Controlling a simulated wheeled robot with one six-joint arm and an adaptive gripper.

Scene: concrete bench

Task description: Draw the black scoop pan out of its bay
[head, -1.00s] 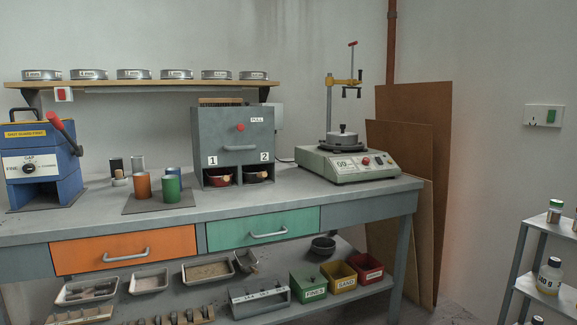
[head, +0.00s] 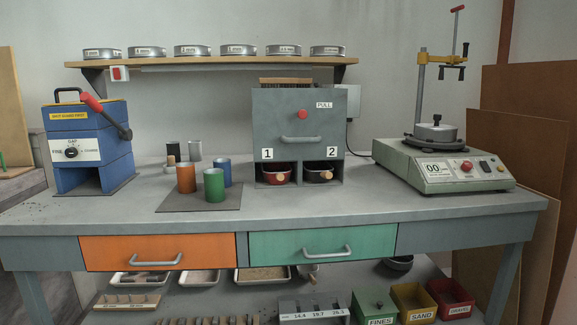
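The grey cabinet (head: 272,118) stands on the bench with two open bays at its bottom, labelled 1 and 2. The black scoop pan (head: 319,176) sits in bay 2, on the right, with its round tan handle end facing out. The cabinet front has a grey bar handle, a red knob and a PULL label. My gripper is not in view.
Orange (head: 186,179), green (head: 214,186) and blue cups stand on a dark mat (head: 185,204) left of the cabinet. A blue machine (head: 90,150) stands far left, a sieve shaker (head: 445,170) to the right. Bench top before the bays is clear. Drawers are shut.

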